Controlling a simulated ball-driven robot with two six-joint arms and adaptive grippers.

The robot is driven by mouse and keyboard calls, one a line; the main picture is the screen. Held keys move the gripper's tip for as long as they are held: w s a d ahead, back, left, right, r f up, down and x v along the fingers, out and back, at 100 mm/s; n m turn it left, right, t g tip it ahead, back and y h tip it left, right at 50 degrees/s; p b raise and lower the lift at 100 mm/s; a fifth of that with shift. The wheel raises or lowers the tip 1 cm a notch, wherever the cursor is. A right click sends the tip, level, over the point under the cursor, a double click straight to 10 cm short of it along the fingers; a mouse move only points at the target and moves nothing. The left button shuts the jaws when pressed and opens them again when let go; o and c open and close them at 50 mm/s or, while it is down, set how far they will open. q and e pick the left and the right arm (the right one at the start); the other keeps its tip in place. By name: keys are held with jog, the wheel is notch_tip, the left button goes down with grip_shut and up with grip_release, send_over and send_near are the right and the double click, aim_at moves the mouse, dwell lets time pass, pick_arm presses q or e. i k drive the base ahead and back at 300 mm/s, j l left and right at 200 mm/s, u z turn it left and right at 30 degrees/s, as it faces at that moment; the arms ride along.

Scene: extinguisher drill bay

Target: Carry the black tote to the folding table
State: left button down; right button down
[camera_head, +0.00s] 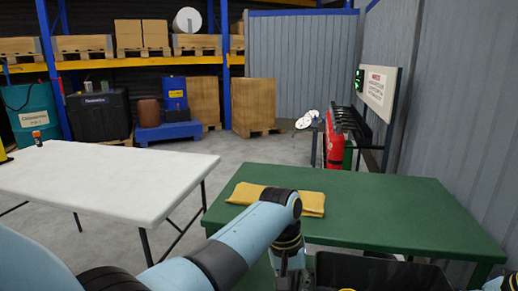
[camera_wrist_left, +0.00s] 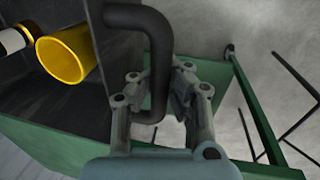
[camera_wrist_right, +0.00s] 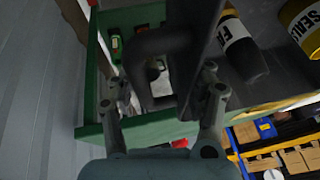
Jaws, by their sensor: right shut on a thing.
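The black tote (camera_head: 370,270) is at the bottom of the head view, at the near side of the green table (camera_head: 400,205); I cannot tell whether it rests there. My left gripper (camera_head: 290,272) is at its left end. In the left wrist view the open fingers (camera_wrist_left: 160,78) stand on both sides of a black handle (camera_wrist_left: 155,40). In the right wrist view my right gripper (camera_wrist_right: 162,92) is shut on the other black handle (camera_wrist_right: 160,42). A yellow cup (camera_wrist_left: 68,55) and labelled cylinders (camera_wrist_right: 240,42) lie in the tote. The white folding table (camera_head: 110,180) stands at left.
A folded yellow cloth (camera_head: 275,198) lies on the green table. A gap of floor (camera_head: 200,195) separates the tables. Red extinguishers (camera_head: 333,145) stand behind, beside the grey wall.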

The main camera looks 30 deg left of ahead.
aim_at(114, 174)
jog(key=k+j, duration=0.15)
jog(key=j, duration=0.15)
jog(key=k+j, duration=0.1)
jog(key=j, duration=0.25)
jog(key=k+j, duration=0.15)
jog(key=j, duration=0.15)
jog(key=k+j, duration=0.15)
jog(key=j, duration=0.15)
jog(key=j+u, duration=0.1)
jog(key=u, duration=0.25)
jog(key=j+u, duration=0.1)
jog(key=u, duration=0.3)
jog(key=k+j+u, duration=0.1)
jog(key=u, duration=0.25)
